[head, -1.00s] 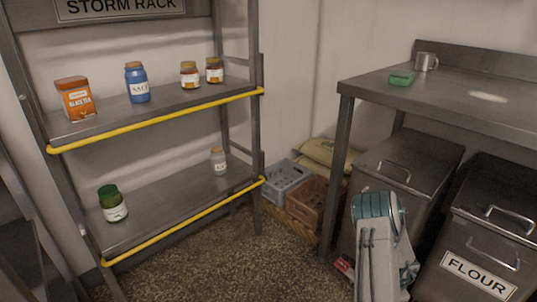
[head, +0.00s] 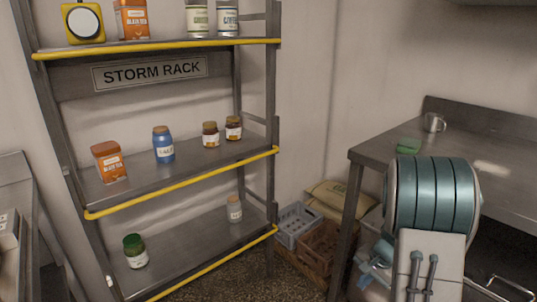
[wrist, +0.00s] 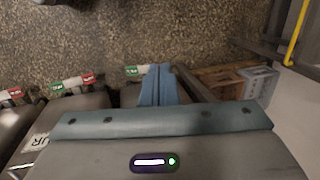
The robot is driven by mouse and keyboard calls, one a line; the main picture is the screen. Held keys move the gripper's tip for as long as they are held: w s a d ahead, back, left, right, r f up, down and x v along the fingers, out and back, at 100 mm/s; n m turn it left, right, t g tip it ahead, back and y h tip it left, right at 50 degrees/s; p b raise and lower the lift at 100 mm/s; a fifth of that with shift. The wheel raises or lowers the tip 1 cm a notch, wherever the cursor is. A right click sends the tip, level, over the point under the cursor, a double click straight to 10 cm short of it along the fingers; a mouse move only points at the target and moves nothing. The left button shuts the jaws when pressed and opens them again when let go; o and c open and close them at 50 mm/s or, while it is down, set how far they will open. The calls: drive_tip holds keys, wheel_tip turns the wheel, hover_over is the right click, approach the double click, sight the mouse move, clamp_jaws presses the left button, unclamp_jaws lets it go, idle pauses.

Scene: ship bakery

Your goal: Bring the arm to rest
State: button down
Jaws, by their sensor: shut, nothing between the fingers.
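My arm rises at the lower right of the head view, with its rounded teal joint in front of the steel table (head: 370,150). My gripper (wrist: 157,72) shows in the wrist view as two teal fingers side by side. They are shut with nothing between them. Below them the wrist view shows the floor (wrist: 150,35) and the bins (wrist: 85,102). In the head view my gripper is mostly hidden behind the arm.
The storm rack (head: 180,208) stands at left with tins and jars on its shelves. A grey crate (head: 297,222) and a brown crate (head: 318,243) sit beside the table. A green block (head: 409,146) and a metal mug (head: 433,122) are on the table.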

drive_tip(key=s+a+r+n+p, duration=0.2)
drive_tip(key=s+a+r+p, duration=0.1)
drive_tip(key=r, duration=0.4)
drive_tip(key=s+a+r+n+p, duration=0.1)
drive_tip(key=s+a+r+p, duration=0.15)
drive_tip(key=r, duration=0.55)
drive_tip(key=s+a+r+n+p, duration=0.2)
drive_tip(key=s+a+r+p, duration=0.1)
drive_tip(key=r, duration=0.4)
drive_tip(key=s+a+r+n+h+p, duration=0.1)
drive_tip(key=s+r+n+p, duration=0.1)
drive_tip(key=s+r+p, duration=0.3)
drive_tip(key=s+a+r+n+t+h+p, duration=0.1)
drive_tip(key=s+a+r+n+p, duration=0.1)
drive_tip(key=s+r+p, duration=0.2)
drive_tip(key=s+r, duration=0.3)
drive_tip(key=r, duration=0.3)
drive_tip(key=shift+s+a+n+p, duration=0.15)
drive_tip(key=shift+s+n+p, duration=0.15)
drive_tip(key=shift+s+p, duration=0.1)
drive_tip(key=shift+w, duration=0.1)
